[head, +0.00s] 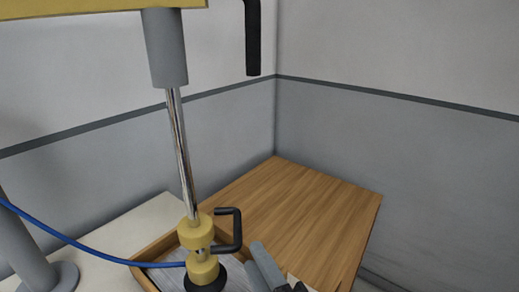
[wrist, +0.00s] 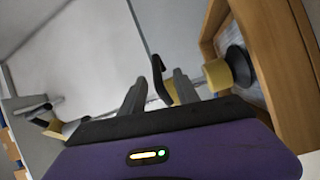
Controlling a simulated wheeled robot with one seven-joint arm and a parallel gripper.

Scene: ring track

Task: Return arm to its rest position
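My gripper (head: 268,266) shows at the bottom of the head view, just right of a black handle (head: 238,229) on a yellow collar. In the wrist view my gripper (wrist: 160,80) has its two grey fingers apart. The black handle and yellow part (wrist: 166,84) show in the gap beyond the fingers. I cannot tell whether they touch. The rest of my arm is mostly out of the head view.
A metal rod (head: 181,150) with yellow collars rises from a black suction-cup-like foot (head: 206,281) in a wooden tray (head: 146,254). A blue hose (head: 85,247) runs left to a grey post (head: 22,245). A wooden surface (head: 300,210) is clear behind.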

